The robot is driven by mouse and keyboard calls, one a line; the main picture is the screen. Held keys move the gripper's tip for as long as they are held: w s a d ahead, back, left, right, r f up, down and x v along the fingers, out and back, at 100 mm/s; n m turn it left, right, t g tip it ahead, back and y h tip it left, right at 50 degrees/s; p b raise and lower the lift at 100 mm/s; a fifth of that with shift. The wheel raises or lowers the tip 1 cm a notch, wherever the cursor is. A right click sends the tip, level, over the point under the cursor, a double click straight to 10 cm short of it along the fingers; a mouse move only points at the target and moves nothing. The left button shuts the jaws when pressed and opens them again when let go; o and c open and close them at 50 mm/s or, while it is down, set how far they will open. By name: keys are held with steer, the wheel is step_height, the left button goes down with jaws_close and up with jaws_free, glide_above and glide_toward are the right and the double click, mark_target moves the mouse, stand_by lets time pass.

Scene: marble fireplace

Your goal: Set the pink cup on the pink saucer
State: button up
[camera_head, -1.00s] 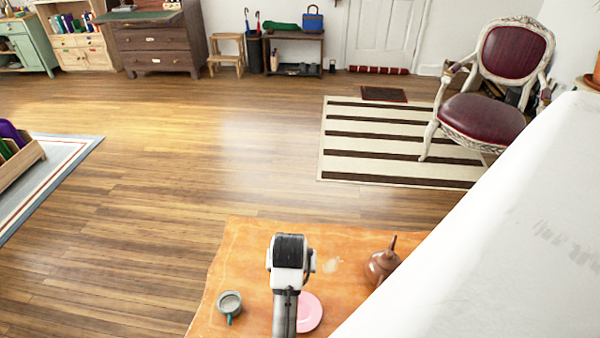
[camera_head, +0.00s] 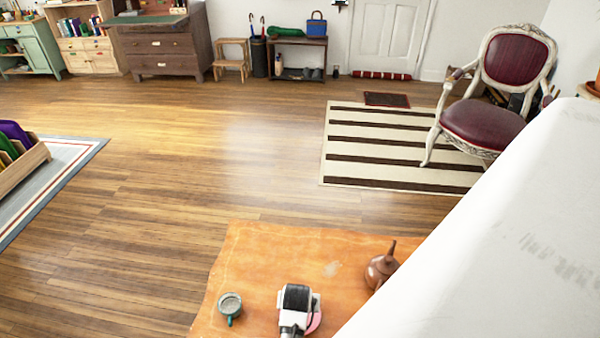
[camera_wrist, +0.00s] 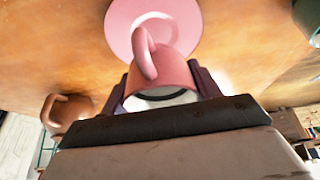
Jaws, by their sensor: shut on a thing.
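The pink cup (camera_wrist: 170,72) is between the fingers of my gripper (camera_wrist: 165,84) in the wrist view, and the gripper is shut on it. Its handle (camera_wrist: 145,54) faces up in that picture. The pink saucer (camera_wrist: 122,22) lies flat on the orange tabletop, just beyond the cup and partly covered by it. I cannot tell whether cup and saucer touch. In the head view, the saucer (camera_head: 316,316) shows only as a sliver beside my arm, which hides the cup and the fingers.
A teal cup (camera_head: 230,305) stands left of my arm on the orange table (camera_head: 262,262). A brown pot with a spout (camera_head: 381,266) stands to the right. A large white surface (camera_head: 480,250) fills the right side. The table's far middle is clear.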

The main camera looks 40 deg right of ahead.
steer(key=shift+f, duration=2.15)
steer(key=shift+f, duration=0.2)
steer(key=o, duration=1.1)
